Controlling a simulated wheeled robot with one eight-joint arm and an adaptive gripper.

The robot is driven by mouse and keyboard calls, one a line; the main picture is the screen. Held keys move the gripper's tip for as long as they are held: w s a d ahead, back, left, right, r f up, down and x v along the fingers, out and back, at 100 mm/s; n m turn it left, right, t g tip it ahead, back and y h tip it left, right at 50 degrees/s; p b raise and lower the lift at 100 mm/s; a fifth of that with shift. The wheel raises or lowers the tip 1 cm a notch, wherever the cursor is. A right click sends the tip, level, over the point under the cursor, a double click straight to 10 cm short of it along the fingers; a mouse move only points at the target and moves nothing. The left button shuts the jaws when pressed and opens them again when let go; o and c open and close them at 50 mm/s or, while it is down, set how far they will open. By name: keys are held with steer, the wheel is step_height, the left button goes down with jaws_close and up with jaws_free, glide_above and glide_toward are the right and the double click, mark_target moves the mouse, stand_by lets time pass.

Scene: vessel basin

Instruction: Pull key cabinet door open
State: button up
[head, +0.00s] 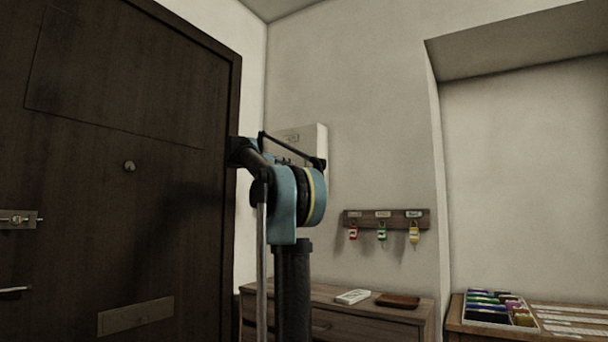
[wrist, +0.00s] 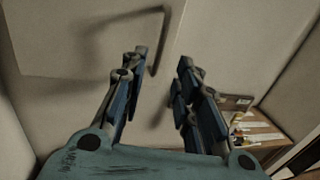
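The key cabinet (head: 318,142) is a pale box on the wall in the head view, partly hidden behind my arm; a small label shows on its front. In the wrist view its pale door (wrist: 60,45) fills the upper left. A thin grey bar handle (wrist: 160,40) stands out from the door and casts a shadow to its left. My gripper (wrist: 162,62) is open, its two fingers pointing at the door. The handle's lower end appears between the fingertips in the picture; I cannot tell its depth between them. I see no grip on it. My arm hides the gripper in the head view.
A dark wooden door (head: 130,130) is at left. A key rack (head: 385,219) with several coloured tags hangs right of the cabinet. Below is a wooden dresser (head: 330,292) with a white item (head: 352,296) and a brown tray (head: 397,300). A compartment tray (head: 500,309) lies far right.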

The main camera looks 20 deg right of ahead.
steer(key=x, duration=1.3)
jaws_close()
